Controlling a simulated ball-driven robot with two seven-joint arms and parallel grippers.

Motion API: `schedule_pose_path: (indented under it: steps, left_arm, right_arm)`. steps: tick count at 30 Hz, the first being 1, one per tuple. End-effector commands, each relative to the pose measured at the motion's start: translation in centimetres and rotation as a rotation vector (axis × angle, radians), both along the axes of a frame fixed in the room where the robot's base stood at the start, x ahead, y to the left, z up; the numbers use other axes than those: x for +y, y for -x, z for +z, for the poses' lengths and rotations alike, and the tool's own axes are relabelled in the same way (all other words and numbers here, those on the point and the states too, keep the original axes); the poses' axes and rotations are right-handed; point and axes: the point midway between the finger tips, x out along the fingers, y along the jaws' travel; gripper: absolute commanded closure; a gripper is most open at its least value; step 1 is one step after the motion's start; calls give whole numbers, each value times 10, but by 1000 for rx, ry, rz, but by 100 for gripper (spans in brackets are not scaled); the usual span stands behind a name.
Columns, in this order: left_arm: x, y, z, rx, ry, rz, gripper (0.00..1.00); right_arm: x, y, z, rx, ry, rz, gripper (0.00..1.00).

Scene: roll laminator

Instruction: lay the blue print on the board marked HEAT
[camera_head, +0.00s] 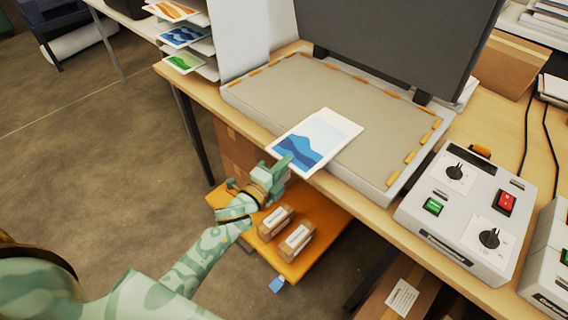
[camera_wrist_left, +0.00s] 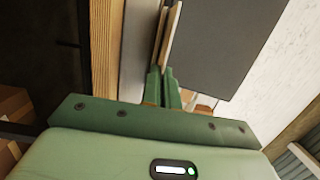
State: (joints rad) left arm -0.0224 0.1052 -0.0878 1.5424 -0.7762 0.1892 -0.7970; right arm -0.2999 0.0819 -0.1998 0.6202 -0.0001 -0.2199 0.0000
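The blue print (camera_head: 316,139) is a white-bordered sheet with blue wave shapes. My left gripper (camera_head: 284,164) is shut on its near left corner and holds it out over the front edge of a flat grey-beige bed (camera_head: 350,93) with orange tabs round its rim. I cannot tell whether the print touches the bed. In the left wrist view, the fingertips (camera_wrist_left: 164,88) are close together, with thin pale edges rising beyond them. No HEAT marking can be read, so I cannot tell which board bears it. My right gripper is not in view.
A dark raised lid (camera_head: 400,38) stands behind the bed. A grey control box (camera_head: 468,215) with knobs and buttons is to the right. A rack at the back left holds other prints, including another blue one (camera_head: 184,36). An orange shelf (camera_head: 322,250) with small boxes is below.

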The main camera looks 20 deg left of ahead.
Motion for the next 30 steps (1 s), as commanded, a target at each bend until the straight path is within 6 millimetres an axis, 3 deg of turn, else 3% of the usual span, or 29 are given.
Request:
schedule_pose_path:
  steps: [13,14,16,17,26,30]
  left_arm:
    - [0,0,-3,0,1,0,100]
    - [0,0,-3,0,1,0,95]
    - [0,0,-3,0,0,0,76]
    - [0,0,-3,0,0,0,72]
    - [0,2,-3,1,0,0,72]
    - [4,19,-4,3,0,0,72]
  right_arm:
    - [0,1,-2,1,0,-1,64]
    - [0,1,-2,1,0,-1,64]
    - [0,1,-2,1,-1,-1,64]
    - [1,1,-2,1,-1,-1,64]
    - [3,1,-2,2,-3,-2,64]
    - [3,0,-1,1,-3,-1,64]
